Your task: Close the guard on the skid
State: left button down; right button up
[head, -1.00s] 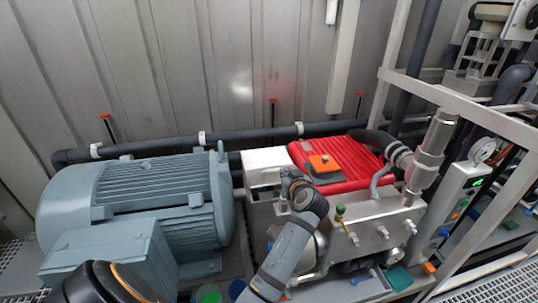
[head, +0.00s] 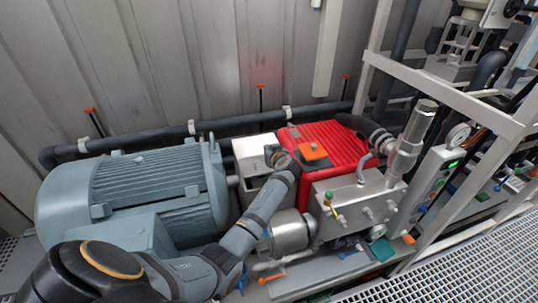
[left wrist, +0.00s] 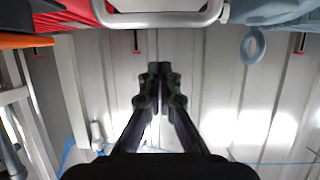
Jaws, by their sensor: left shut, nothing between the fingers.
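The guard (head: 249,150) appears to be the pale box-like cover between the grey motor (head: 140,195) and the red-topped pump (head: 345,145). My left forearm and wrist cover part of it, and I cannot tell its exact angle. In the left wrist view a pale rounded bar (left wrist: 165,19), perhaps the guard's rim or handle, crosses the top edge. My left gripper (left wrist: 160,70) is shut and empty, apart from that bar in the picture. In the head view its fingers are hidden behind my wrist at the guard. My right gripper is not in view.
A dark pipe (head: 165,134) runs along the ribbed wall behind the skid. An orange part (head: 312,152) lies on the red cover. A metal cylinder (head: 289,232) sits beside my forearm. A pale frame (head: 440,90) and gauge panel (head: 437,172) stand at the right.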

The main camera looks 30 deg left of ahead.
pick_arm(q)
jog(key=shift+s+d+f, duration=0.1)
jog(key=shift+f, duration=0.5)
jog(key=shift+s+d+f, duration=0.1)
jog(key=shift+f, duration=0.8)
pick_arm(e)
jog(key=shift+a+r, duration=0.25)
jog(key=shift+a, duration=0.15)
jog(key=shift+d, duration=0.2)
pick_arm(q)
jog(key=shift+f, duration=0.15)
jog(key=shift+t+y, duration=0.8)
jog(key=shift+t, duration=0.1)
jog(key=f+b, duration=0.1)
jog(key=b, duration=0.3)
jog(key=s+d+f+b, duration=0.1)
jog(key=b, duration=0.3)
jog(key=d+f+b, duration=0.1)
jog(key=f+b, duration=0.1)
jog(key=b, duration=0.2)
jog(key=shift+s, duration=0.25)
jog(key=shift+r, duration=0.3)
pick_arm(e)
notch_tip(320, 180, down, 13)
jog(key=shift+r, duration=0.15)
